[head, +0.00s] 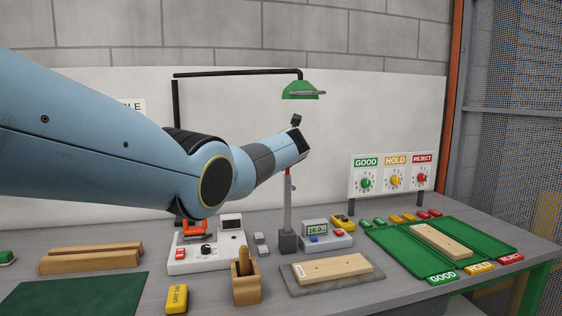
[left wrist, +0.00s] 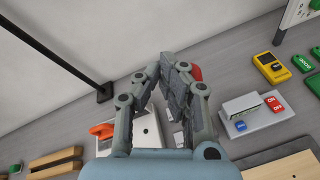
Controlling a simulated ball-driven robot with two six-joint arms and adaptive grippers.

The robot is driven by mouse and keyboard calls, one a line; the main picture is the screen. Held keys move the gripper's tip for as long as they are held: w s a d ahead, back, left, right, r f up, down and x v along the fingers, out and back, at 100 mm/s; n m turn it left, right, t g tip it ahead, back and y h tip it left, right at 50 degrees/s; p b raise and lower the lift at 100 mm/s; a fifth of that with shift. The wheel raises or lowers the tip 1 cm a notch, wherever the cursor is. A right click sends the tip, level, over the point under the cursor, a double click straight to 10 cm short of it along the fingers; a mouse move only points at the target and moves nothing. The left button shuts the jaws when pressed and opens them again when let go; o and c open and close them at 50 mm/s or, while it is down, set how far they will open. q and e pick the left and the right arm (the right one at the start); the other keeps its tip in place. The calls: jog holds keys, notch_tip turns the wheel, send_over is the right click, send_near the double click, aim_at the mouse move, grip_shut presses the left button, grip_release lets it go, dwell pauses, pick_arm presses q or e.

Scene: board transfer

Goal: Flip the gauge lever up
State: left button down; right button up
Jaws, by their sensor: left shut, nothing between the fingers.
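A slim grey gauge stand (head: 288,205) rises upright from a dark base, with a red part (head: 288,171) at its top, just below the end of my left arm. Which part is the lever I cannot tell. Next to it is a gauge box (head: 316,228) with a lit display and blue and red buttons; it also shows in the left wrist view (left wrist: 250,113). My left gripper (left wrist: 174,62) is shut and empty. A red rounded part (left wrist: 196,73) shows right beside its fingers; contact is unclear.
A white unit (head: 215,250) with an orange handle (head: 194,229) stands left of the stand. A wooden holder (head: 246,284) and a board (head: 330,269) on a grey plate lie in front. Green trays (head: 385,236) are at the right. A lamp (head: 302,90) hangs above.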

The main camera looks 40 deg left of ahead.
pick_arm(q)
jog(key=shift+w+a+g+h, duration=0.3)
jog(key=shift+w+a, duration=0.3)
jog(key=shift+a, duration=0.1)
pick_arm(e)
jog(key=shift+w+a, duration=0.2)
jog(key=shift+a, duration=0.05)
jog(key=shift+r, duration=0.1)
